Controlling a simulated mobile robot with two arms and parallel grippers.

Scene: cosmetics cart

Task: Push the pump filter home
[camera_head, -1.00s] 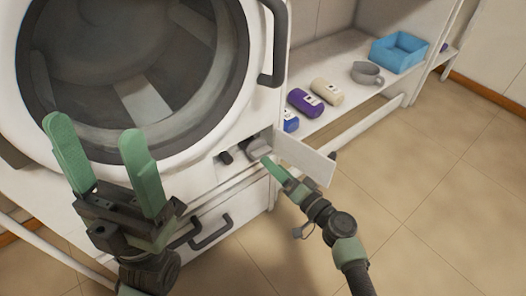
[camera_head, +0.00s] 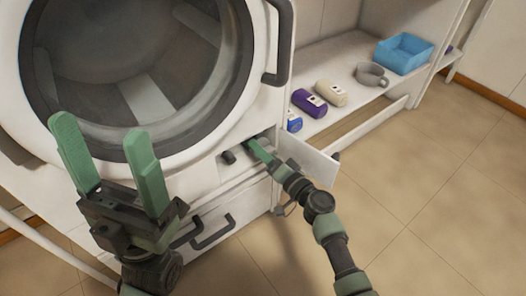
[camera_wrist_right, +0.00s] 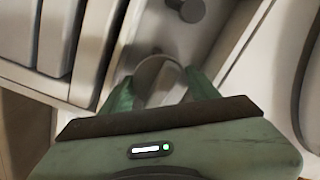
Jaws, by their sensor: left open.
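The washing machine (camera_head: 262,95) has a small open service recess (camera_head: 236,158) at its lower right. The grey pump filter (camera_wrist_right: 158,75) sits in the recess, its rounded end between the fingers of my right gripper in the right wrist view. My right gripper (camera_head: 254,147) reaches into the recess and appears shut on the filter, one green finger on each side. In the head view my fingers hide most of the filter, so its depth is hard to tell. My left gripper (camera_head: 110,160) is open and empty, fingers upward, in front of the round door.
A white flap (camera_head: 307,160) stands open right of the recess. The shelf at right holds purple (camera_head: 309,102), cream (camera_head: 331,93) and blue (camera_head: 294,122) bottles, a grey cup (camera_head: 371,75) and a blue bin (camera_head: 403,53).

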